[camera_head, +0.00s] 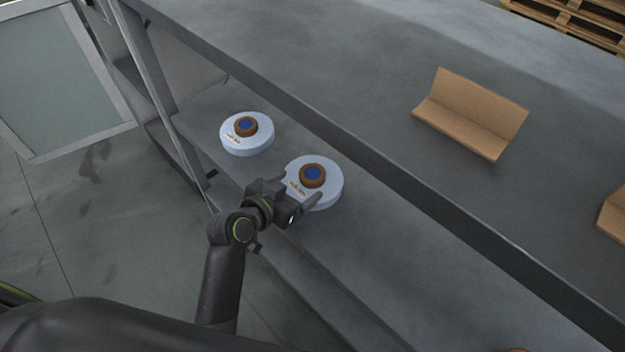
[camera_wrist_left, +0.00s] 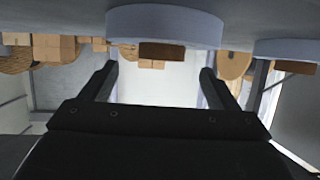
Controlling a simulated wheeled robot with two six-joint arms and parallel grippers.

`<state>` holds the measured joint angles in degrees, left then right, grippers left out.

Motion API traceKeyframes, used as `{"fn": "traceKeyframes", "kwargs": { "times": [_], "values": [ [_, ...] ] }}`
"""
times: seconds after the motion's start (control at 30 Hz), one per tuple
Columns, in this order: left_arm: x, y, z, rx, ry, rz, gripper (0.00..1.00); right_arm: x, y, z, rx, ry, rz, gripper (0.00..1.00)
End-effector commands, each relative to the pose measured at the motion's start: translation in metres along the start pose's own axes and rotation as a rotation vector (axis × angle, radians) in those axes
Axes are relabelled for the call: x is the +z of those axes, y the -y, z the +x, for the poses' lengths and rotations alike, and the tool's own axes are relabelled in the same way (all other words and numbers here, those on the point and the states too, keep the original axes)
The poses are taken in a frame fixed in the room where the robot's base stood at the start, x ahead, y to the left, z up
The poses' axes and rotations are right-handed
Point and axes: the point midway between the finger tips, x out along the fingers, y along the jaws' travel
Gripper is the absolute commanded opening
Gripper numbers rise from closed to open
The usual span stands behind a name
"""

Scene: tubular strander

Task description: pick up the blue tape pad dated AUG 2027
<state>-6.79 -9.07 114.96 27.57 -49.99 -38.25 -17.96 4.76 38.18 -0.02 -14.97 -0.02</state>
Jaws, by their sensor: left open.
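Two round pale blue-white tape pads, each with a brown ring and a dark blue centre, sit on the lower shelf. The nearer pad (camera_head: 330,186) is right at my left gripper (camera_head: 302,188); the farther pad (camera_head: 247,142) lies up and to the left. Each has small lettering on top, too small to read, so I cannot tell which is dated AUG 2027. My left gripper is open, its fingers at the nearer pad's near edge. In the left wrist view, one pad (camera_wrist_left: 165,24) is ahead of the open fingers (camera_wrist_left: 159,72), another (camera_wrist_left: 290,49) at right. My right gripper is not in view.
The lower shelf (camera_head: 400,240) lies under a grey upper tabletop (camera_head: 360,65), whose edge runs close beside the pads. A folded brown cardboard piece (camera_head: 465,122) stands on the tabletop, with another (camera_head: 613,215) at the right edge. A wooden pallet (camera_head: 575,20) is at the back.

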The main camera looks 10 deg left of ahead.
Motion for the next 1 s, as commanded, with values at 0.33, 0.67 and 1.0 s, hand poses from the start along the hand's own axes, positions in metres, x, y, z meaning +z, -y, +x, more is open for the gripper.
{"fn": "traceKeyframes", "kwargs": {
  "times": [0.33, 0.67, 1.0],
  "values": [
    [-0.002, 0.003, 0.037, 0.001, 0.001, -0.001, 0.82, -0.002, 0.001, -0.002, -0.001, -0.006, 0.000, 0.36],
    [-0.002, 0.003, 0.053, -0.001, 0.000, -0.001, 0.82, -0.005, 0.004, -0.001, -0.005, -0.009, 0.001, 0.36],
    [-0.001, 0.003, 0.052, -0.001, 0.001, -0.001, 0.52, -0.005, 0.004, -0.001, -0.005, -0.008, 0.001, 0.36]
  ]
}}
